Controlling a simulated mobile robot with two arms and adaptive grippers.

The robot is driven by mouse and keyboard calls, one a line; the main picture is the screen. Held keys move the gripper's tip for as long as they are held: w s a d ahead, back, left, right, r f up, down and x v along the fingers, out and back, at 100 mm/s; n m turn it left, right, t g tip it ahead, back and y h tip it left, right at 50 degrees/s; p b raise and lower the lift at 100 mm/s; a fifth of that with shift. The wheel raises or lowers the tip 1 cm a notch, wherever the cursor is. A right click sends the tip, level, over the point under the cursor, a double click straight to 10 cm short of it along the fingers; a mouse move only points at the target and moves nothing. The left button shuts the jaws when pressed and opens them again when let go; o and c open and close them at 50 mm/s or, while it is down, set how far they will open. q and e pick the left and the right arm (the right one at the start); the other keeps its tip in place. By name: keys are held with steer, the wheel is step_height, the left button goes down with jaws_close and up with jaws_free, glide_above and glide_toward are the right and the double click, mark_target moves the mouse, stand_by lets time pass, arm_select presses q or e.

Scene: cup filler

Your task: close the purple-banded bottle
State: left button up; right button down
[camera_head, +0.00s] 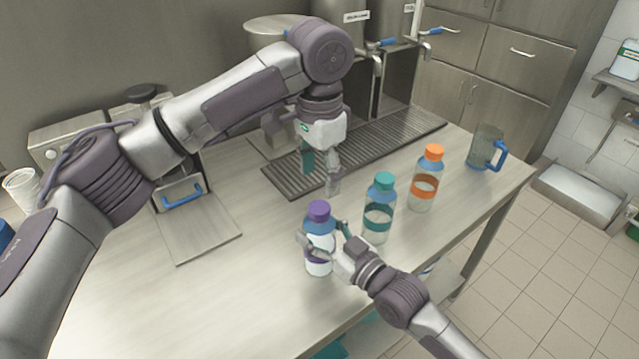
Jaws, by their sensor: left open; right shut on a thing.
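The purple-banded bottle (319,262) stands upright on the counter at the front middle. It has a purple cap (319,209) on its top; I cannot tell how tightly it sits. My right gripper (321,240) is shut around the bottle's upper body, below the cap, and partly covers it. My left gripper (320,178) is open and empty, pointing down, above and behind the bottle, apart from its cap.
A teal-capped bottle (379,210) and an orange-capped bottle (427,178) stand to the right. A blue-handled jug (485,148) is near the counter's right end. A drip grate (395,143) lies behind. The counter's front left (200,305) is clear.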

mark_target(319, 207)
arm_select(q)
steer(key=shift+r, duration=0.45)
steer(key=shift+f, duration=0.1)
steer(key=shift+f, duration=3.95)
steer(key=c, duration=1.2)
steer(key=o, duration=1.4)
steer(key=shift+c, duration=0.2)
